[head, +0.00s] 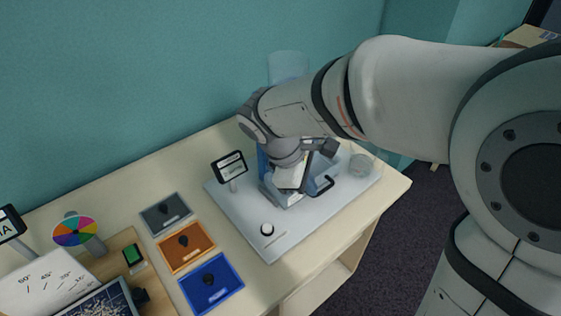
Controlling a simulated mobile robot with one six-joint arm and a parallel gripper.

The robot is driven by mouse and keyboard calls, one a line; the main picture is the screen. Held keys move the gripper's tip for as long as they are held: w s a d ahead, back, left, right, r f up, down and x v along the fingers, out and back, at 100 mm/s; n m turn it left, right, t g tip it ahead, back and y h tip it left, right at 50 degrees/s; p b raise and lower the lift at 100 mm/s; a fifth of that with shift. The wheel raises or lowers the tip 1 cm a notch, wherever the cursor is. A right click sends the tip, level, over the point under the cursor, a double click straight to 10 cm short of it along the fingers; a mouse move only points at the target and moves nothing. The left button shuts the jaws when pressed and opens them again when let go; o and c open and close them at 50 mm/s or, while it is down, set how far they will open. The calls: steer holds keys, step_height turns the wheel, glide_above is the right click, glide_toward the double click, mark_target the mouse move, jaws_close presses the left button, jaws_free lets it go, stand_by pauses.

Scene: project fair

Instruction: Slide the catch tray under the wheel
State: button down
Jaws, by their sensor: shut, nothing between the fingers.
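A blue-grey stand (262,163) is on a pale board (245,240), largely hidden behind my wrist. At its foot is a low grey-blue tray-like part (283,200), which may be the catch tray; a dark handle-shaped loop (323,187) shows at its right. My gripper (305,178) is over this part and shut. I cannot tell whether it touches the tray or the handle. No wheel can be made out at the stand; my arm covers that area.
A small black sign (229,167), a white-topped knob (267,230) and a clear cup (361,165) are on the board. Grey (165,213), orange (187,246) and blue (211,284) mats lie left. A colour wheel (75,231) stands further left. A teal wall is behind.

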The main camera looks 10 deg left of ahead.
steer(key=a+f+n+t+h, duration=0.1)
steer(key=a+f+n+t, duration=0.15)
steer(key=a+n, duration=0.45)
steer(key=n+t+h, duration=0.1)
steer(key=n+t, duration=0.1)
steer(key=n, duration=0.1)
glide_toward(280, 195)
steer(key=s+a+r, duration=0.1)
steer(key=s+a, duration=0.3)
steer(key=a, duration=0.1)
steer(key=x, duration=0.9)
steer(key=shift+s+d+f+p, duration=0.15)
steer(key=shift+d+p, duration=0.15)
steer(key=shift+p, duration=0.05)
steer(key=shift+w+d+p, duration=0.3)
steer(key=shift+w+d, duration=1.05)
steer(key=shift+d, duration=0.1)
steer(key=shift+w+d, duration=0.6)
steer(key=shift+d, duration=0.05)
